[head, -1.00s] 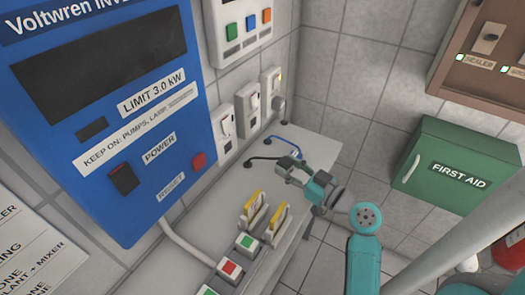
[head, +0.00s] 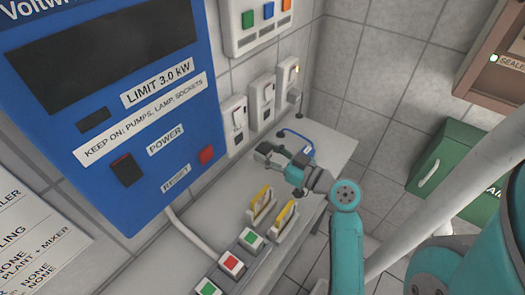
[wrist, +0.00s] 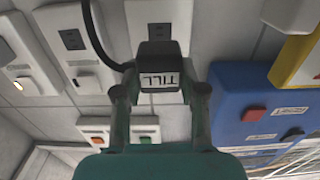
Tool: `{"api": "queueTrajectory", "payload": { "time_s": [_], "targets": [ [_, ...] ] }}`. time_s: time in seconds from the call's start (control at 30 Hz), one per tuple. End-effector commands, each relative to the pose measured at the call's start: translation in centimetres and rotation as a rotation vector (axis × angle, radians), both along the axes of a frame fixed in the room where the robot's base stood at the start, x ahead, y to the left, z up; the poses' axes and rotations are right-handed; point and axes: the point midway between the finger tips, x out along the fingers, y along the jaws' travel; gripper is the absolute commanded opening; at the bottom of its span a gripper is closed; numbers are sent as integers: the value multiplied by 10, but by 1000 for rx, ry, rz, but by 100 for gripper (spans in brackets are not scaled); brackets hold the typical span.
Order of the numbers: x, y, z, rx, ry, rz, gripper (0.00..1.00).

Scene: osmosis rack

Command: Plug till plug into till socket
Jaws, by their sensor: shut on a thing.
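My gripper (head: 273,155) is shut on a black plug (wrist: 157,60), whose label reads TILL upside down in the wrist view. The plug also shows in the head view (head: 263,148), above the grey ledge and apart from the wall. A black cable leaves the plug and loops upward in the wrist view. Three white wall sockets with switches show in the head view: left (head: 235,120), middle (head: 262,102) and right (head: 288,76). In the wrist view the left socket's face (wrist: 150,35) is beyond the plug, and the middle one (wrist: 72,39) looks empty. Socket labels are unreadable.
A blue cable (head: 296,133) lies on the grey ledge (head: 325,140). The right socket has a dark plug in it and a lit switch. Two yellow-topped upright pieces (head: 261,203) and several coloured buttons (head: 232,262) stand in front. The blue inverter panel (head: 110,110) is at left.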

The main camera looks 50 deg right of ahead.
Motion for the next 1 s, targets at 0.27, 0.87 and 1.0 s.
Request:
{"api": "queueTrajectory", "payload": {
  "time_s": [0.27,0.87,1.0],
  "targets": [
    [0,0,0,0,0,0,10],
    [36,2,0,0,0,3,10],
    [46,2,0,0,-1,2,10]
  ]
}}
